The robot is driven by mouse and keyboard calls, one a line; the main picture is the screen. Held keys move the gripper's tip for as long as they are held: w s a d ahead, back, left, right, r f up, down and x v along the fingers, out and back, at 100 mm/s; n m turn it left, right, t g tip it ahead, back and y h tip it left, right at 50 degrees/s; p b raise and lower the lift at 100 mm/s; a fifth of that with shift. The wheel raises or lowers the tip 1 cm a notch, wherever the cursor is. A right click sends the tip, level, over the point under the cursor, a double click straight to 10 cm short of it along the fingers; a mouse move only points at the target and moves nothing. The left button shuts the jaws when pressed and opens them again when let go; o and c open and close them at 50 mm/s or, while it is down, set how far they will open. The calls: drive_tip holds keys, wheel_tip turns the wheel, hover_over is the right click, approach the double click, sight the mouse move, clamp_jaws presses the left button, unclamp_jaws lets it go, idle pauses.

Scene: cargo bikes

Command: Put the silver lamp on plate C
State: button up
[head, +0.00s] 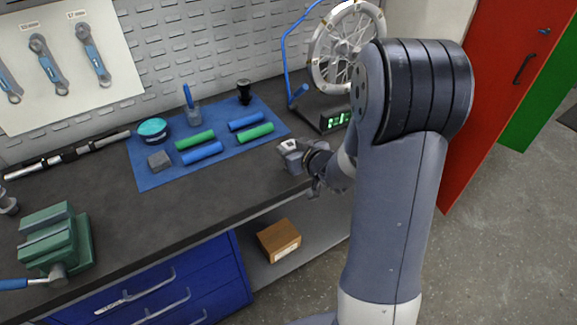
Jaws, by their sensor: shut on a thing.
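My gripper (306,171) is over the front edge of the bench, right of the blue mat. It is shut on a small silver-grey thing with a pale face, which looks like the silver lamp (290,147). The fingers and wrist hide part of it, and its exact shape is too small to tell. I cannot make out a plate marked C in this view. My arm covers the right part of the bench and may hide things there.
A blue mat (145,179) on the bench (110,215) holds green and blue grips, a teal tin (152,129) and a grey block (159,160). A wheel stand (345,50) with a green display is behind my gripper. A green vise (52,240) stands front left.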

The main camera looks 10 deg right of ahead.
drive_tip(key=shift+f, duration=3.3)
drive_tip(key=shift+b, duration=0.3)
drive_tip(key=shift+f, duration=0.2)
drive_tip(key=o, duration=1)
drive_tip(key=shift+r, duration=0.1)
drive_tip(key=shift+r, duration=0.1)
